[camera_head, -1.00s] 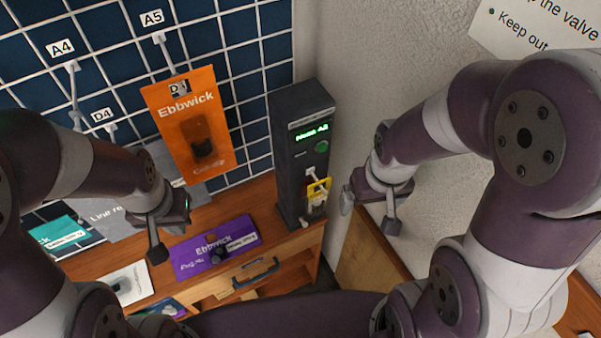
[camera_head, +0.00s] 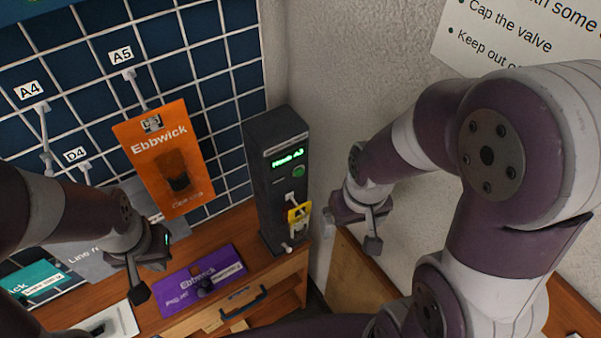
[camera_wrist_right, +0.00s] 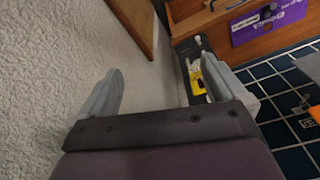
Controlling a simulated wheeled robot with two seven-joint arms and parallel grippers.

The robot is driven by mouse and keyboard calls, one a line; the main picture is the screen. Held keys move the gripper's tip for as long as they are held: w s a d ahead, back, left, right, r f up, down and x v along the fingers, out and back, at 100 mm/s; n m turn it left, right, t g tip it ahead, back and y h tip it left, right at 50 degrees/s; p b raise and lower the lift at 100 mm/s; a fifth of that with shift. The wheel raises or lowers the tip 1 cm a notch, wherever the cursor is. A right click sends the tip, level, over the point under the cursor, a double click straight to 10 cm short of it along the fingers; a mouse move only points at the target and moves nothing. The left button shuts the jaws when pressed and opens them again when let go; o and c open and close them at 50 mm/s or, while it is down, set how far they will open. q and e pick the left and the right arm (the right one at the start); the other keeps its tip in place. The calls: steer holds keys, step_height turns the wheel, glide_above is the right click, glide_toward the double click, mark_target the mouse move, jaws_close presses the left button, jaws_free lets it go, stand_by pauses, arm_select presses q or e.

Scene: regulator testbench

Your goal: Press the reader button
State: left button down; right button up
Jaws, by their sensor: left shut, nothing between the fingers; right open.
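The reader (camera_head: 268,180) is a tall dark box standing on the wooden bench against the wall. Its green display shows text, and a round green button (camera_head: 299,171) sits just below the display. A yellow tagged item (camera_head: 299,217) hangs on its lower front; it also shows in the right wrist view (camera_wrist_right: 196,80). My right gripper (camera_head: 352,232) is open and empty, to the right of the reader and apart from it. It also shows in the right wrist view (camera_wrist_right: 158,88). My left gripper (camera_head: 138,290) is shut and empty, left of the reader over the bench.
An orange Ebbwick package (camera_head: 164,160) hangs on the grid panel left of the reader. A wall sign (camera_head: 500,35) is at the upper right.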

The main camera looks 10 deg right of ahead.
jaws_close()
stand_by(1.7)
